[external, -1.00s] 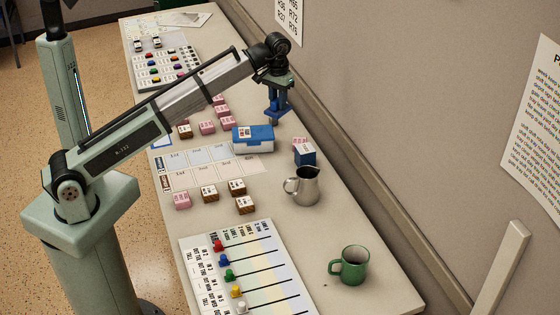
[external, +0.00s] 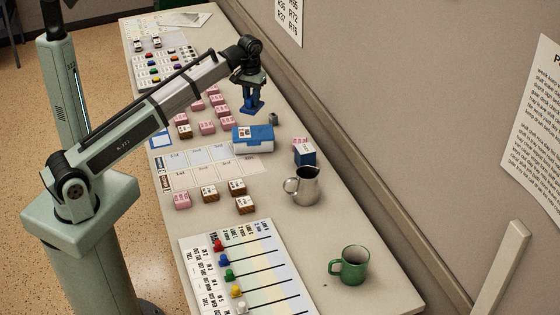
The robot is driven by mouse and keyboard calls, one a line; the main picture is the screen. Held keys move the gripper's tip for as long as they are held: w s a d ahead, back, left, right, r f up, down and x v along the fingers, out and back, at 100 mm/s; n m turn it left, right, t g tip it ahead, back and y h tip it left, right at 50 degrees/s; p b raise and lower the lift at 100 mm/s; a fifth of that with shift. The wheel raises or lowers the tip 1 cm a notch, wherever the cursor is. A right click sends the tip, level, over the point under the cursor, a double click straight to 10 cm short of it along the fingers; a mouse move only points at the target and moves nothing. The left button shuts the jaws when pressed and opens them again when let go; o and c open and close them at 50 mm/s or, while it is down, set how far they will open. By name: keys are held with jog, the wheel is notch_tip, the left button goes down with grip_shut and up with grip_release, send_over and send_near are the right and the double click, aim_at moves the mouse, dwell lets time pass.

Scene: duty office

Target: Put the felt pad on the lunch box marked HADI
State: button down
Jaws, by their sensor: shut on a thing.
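My gripper (external: 252,109) points down above the far side of the blue lunch box (external: 254,141), clear of it. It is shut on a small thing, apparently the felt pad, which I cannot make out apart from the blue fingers. The lunch box has a blue lid and a white label on its left part. The label is too small to read, so I cannot confirm the name HADI.
A small dark grey object (external: 273,119) stands behind the lunch box. Several small pink and brown boxes (external: 207,127) stand left of the lunch box.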

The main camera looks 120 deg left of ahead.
jog(key=shift+f, duration=4.8)
jog(key=shift+f, duration=0.15)
jog(key=c, duration=0.9)
grip_release()
notch_tip(320, 180, up, 12)
jog(key=shift+r, duration=0.15)
